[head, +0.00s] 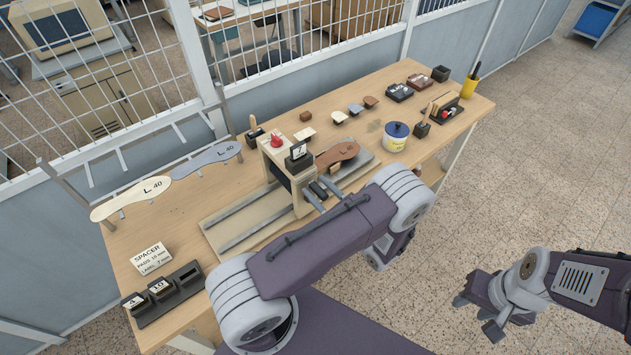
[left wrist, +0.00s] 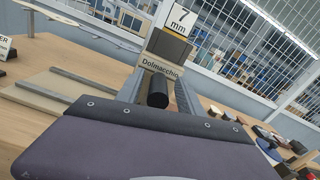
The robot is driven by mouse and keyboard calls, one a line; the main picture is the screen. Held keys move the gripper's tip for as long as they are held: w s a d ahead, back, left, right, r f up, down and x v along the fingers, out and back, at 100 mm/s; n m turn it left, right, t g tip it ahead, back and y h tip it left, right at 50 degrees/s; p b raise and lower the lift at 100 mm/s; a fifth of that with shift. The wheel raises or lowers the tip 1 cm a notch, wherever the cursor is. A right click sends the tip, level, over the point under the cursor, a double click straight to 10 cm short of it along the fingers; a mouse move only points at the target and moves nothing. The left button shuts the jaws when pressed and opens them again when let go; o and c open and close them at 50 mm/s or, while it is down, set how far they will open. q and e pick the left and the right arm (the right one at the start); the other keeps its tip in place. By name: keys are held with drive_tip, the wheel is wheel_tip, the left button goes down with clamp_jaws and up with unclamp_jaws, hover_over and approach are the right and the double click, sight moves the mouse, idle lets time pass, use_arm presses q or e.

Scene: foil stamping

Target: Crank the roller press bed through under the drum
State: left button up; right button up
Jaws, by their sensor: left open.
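The roller press (head: 279,168) stands on the bench, a cream frame with a red knob on top and a 7 mm spacer block (head: 298,152). Its long bed (head: 235,226) runs out on the left of the frame. A brown sole marked L (head: 338,155) lies on the right side of the frame. My left gripper (head: 319,193) is at the front of the press, open. In the left wrist view its two fingers stand either side of a black round handle (left wrist: 157,91), below the spacer. Contact cannot be told. My right gripper (head: 476,316) is open and empty, beyond the bench's front edge.
A spacer rack (head: 170,291) and a spacer sign (head: 151,259) stand at the bench's near left. Sole templates hang at the back left. A blue-lidded tub (head: 395,138) and a yellow cup (head: 470,86) stand to the right. A wire-mesh partition runs behind.

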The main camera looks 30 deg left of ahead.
use_arm(q)
drive_tip(key=shift+x, duration=0.9)
drive_tip(key=shift+s, duration=0.2)
drive_tip(key=shift+d, duration=0.2)
drive_tip(key=shift+c, duration=1.2)
clamp_jaws()
